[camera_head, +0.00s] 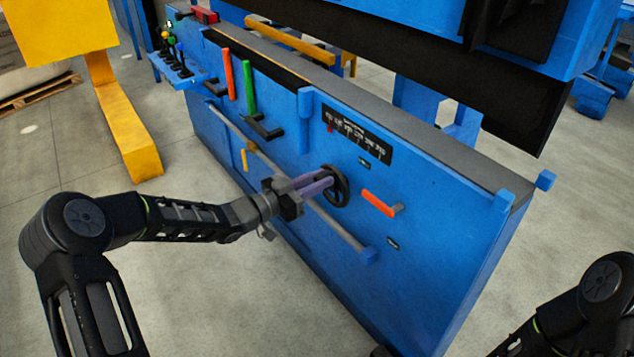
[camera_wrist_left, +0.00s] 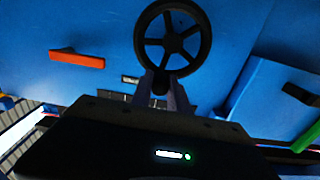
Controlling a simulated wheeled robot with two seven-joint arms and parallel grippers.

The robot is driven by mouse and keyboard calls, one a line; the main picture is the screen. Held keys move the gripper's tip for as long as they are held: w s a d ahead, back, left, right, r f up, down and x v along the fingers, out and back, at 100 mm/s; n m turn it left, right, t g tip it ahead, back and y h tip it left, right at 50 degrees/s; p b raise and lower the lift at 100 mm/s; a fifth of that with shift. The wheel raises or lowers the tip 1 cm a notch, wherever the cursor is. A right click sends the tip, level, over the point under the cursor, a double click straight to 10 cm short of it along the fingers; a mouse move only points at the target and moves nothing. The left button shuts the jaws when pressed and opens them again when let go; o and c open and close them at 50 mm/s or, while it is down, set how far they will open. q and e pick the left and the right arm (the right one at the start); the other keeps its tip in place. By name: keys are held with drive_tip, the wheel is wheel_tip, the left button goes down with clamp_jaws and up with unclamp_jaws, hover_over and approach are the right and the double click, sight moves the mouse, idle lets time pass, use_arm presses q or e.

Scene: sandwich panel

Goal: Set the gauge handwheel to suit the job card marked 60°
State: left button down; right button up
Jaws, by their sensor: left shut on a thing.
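The gauge handwheel (camera_head: 340,187) is a black spoked wheel on the front of the blue panel. It also shows in the left wrist view (camera_wrist_left: 173,40). I cannot make out a job card marked 60°.
An orange handle (camera_head: 379,203) sticks out right of the wheel. Green (camera_head: 249,88) and orange (camera_head: 229,73) upright levers stand farther left. Open floor lies in front of the panel.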

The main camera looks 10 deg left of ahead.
use_arm(q)
drive_tip(key=shift+s+d+f+m+b, duration=0.4)
drive_tip(key=shift+d+f+m+b, duration=0.05)
drive_tip(key=shift+m+b, duration=1.3)
drive_tip(key=shift+s+d+f+m+b, duration=0.35)
drive_tip(key=shift+d+f+m+b, duration=0.15)
drive_tip(key=shift+m+b, duration=1.2)
drive_tip(key=shift+s+d+f+m+b, duration=0.45)
drive_tip(key=shift+m+b, duration=1)
drive_tip(key=shift+b, duration=0.55)
drive_tip(key=c, duration=1.3)
unclamp_jaws()
drive_tip(key=shift+r, duration=0.1)
drive_tip(key=shift+a, duration=0.1)
drive_tip(key=p, duration=0.3)
approach(342, 189)
drive_tip(key=v, duration=0.2)
drive_tip(key=shift+s+a, duration=0.1)
